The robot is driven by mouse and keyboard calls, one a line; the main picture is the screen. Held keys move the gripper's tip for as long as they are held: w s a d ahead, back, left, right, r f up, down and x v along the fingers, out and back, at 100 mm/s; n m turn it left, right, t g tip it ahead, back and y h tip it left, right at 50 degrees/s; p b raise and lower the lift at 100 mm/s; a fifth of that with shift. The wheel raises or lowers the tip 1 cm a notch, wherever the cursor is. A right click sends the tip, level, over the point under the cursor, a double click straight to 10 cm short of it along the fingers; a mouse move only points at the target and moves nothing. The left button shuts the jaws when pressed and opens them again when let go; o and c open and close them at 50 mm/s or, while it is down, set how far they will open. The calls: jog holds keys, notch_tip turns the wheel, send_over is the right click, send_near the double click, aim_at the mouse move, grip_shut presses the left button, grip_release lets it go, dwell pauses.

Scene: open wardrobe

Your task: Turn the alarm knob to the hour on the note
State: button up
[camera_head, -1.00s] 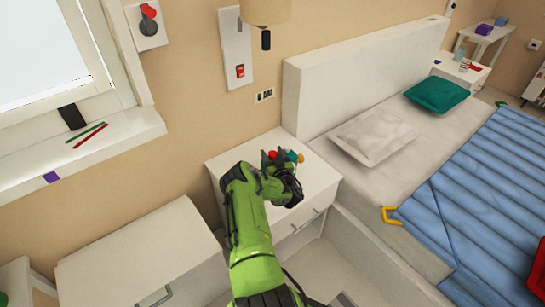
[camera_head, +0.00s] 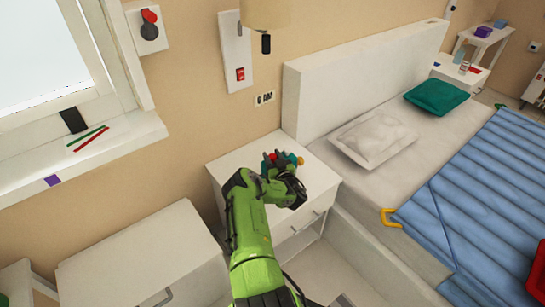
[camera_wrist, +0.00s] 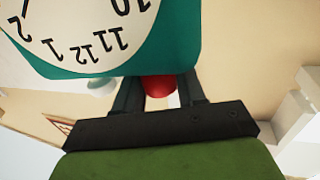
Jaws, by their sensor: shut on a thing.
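A teal alarm clock (camera_wrist: 180,55) with a white dial (camera_wrist: 80,25) fills the top of the wrist view. My gripper (camera_wrist: 158,88) is shut on the red knob (camera_wrist: 158,86) at the clock's edge. In the head view the clock (camera_head: 285,158) stands on the white bedside cabinet (camera_head: 240,153), mostly hidden by my gripper. The note (camera_head: 264,98) on the wall above it seems to read 6 AM.
The bed's headboard (camera_head: 300,95) and a pale pillow (camera_head: 372,138) are close on the right. A lamp (camera_head: 265,12) and a switch panel (camera_head: 234,50) are on the wall above. A white cabinet (camera_head: 140,255) stands at the lower left.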

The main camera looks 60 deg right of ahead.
jog(key=o, duration=0.9)
jog(key=shift+o, duration=0.2)
jog(key=p+v, duration=1)
jog(key=v, duration=0.5)
jog(key=shift+s+a, duration=0.2)
jog(key=shift+a, duration=0.15)
